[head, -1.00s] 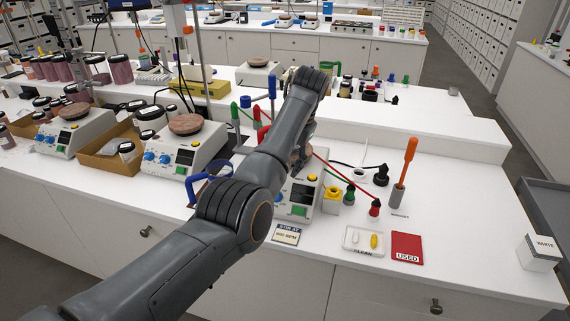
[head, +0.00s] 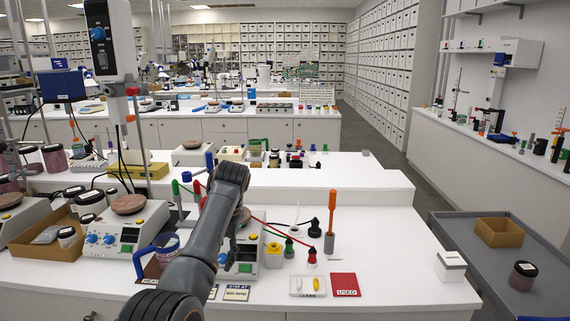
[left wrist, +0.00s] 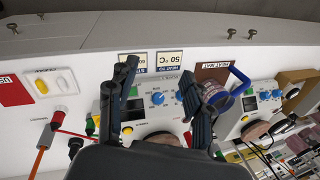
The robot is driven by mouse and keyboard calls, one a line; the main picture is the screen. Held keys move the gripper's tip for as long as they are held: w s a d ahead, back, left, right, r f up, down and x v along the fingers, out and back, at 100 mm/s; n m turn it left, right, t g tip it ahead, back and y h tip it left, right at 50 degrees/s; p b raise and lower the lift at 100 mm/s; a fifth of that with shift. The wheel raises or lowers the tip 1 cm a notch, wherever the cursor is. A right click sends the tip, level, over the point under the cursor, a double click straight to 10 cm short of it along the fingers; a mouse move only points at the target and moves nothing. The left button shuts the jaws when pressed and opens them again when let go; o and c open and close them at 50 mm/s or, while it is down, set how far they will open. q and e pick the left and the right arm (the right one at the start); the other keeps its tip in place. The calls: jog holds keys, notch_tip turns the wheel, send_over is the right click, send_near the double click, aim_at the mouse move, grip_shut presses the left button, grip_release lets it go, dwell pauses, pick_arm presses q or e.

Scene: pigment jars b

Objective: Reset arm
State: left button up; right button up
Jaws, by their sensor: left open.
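My left arm reaches in from the bottom of the head view, and its gripper (head: 238,228) is above a white hotplate (head: 247,262) that it partly hides. In the left wrist view the two dark fingers (left wrist: 162,95) stand wide apart with nothing between them. The hotplate, with its blue knob (left wrist: 158,98), lies below them in that view. My right gripper is not in view.
A clean tray (head: 296,292) with a white and a yellow piece, a red USED mat (head: 345,285) and an orange-handled tool (head: 331,220) are right of the arm. A blue-handled jug (head: 158,255) is left. A grey cart (head: 470,250) stands at right.

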pick_arm(q)
jog(key=s+a+f, duration=0.1)
jog(key=s+f, duration=0.4)
jog(key=f, duration=1)
jog(key=s+a+f+h, duration=0.1)
jog(key=s+f, duration=0.4)
jog(key=f, duration=0.9)
jog(key=s+a+f, duration=0.2)
jog(key=s+f, duration=0.3)
jog(key=f, duration=1)
jog(key=s+a+f+h+b, duration=0.1)
jog(key=s+f, duration=1.5)
jog(key=s, duration=0.4)
jog(key=s+a+f, duration=0.1)
jog(key=s+f, duration=0.2)
jog(key=s, duration=1)
jog(key=s+a+f, duration=0.1)
jog(key=s+f, duration=0.2)
jog(key=s, duration=1)
jog(key=shift+s+n+h+b, duration=0.2)
jog(key=shift+n+h+b, duration=0.15)
jog(key=shift+n+h, duration=0.05)
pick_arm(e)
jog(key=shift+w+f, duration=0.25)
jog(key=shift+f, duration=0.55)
